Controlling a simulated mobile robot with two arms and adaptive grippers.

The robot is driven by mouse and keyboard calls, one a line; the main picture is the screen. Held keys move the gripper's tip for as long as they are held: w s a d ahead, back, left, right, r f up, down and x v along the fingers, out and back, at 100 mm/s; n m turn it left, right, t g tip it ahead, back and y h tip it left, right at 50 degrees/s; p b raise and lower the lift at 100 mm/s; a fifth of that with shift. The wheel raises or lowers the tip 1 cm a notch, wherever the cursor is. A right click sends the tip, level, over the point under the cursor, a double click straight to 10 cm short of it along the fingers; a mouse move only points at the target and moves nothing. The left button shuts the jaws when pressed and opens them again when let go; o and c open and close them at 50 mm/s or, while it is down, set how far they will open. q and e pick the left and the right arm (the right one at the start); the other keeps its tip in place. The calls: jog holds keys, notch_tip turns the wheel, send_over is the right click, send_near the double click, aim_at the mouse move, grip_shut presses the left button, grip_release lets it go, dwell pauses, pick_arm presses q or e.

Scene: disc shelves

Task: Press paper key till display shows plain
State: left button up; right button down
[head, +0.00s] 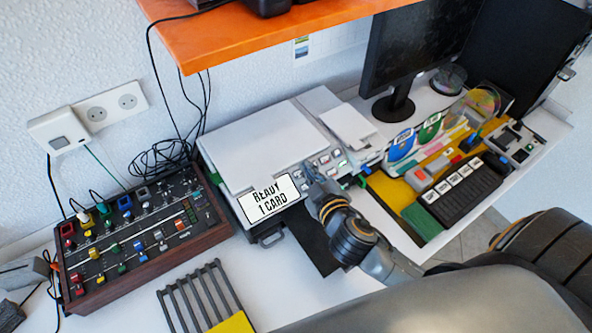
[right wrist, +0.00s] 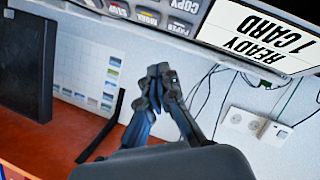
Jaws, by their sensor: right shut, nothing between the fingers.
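The printer (head: 265,135) stands against the wall with its white lid closed. Its display (head: 268,198) reads "READY 1 CARD", and the same display shows upside down in the right wrist view (right wrist: 262,36). A cluster of small keys (head: 325,160) sits right of the display. In the right wrist view the labels "COPY" and "PAPER" (right wrist: 183,28) can be read on the key panel. My right gripper (head: 312,182) is shut and empty, close to the front of the keys; contact cannot be told. Its fingertips also show in the right wrist view (right wrist: 160,70). My left gripper is out of view.
A mixing console (head: 140,240) stands left of the printer and a grey rack (head: 200,300) lies in front. An orange shelf (head: 240,35) overhangs the back. A monitor (head: 415,50) and a black keypad (head: 462,192) are at the right.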

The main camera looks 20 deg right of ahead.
aim_at(299, 173)
jog(key=f, duration=0.1)
jog(key=w+f+b, duration=0.1)
jog(key=shift+w+d+f, duration=0.1)
jog(key=shift+w+f, duration=0.15)
jog(key=shift+f, duration=0.05)
jog(key=shift+w+f, duration=0.1)
jog(key=shift+f, duration=0.1)
jog(key=shift+s+a+r, duration=0.1)
jog(key=shift+s+a, duration=0.1)
jog(key=shift+a, duration=0.2)
jog(key=shift+w+d, duration=0.15)
jog(key=shift+d, duration=0.05)
pick_arm(q)
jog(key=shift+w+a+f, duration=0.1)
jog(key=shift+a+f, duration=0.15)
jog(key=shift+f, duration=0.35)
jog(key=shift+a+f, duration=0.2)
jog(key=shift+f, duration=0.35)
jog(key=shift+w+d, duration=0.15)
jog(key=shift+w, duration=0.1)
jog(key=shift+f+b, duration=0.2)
jog(key=shift+b, duration=0.2)
pick_arm(e)
jog(key=shift+w+a+f, duration=0.1)
jog(key=shift+w+f, duration=0.1)
jog(key=shift+f, duration=0.2)
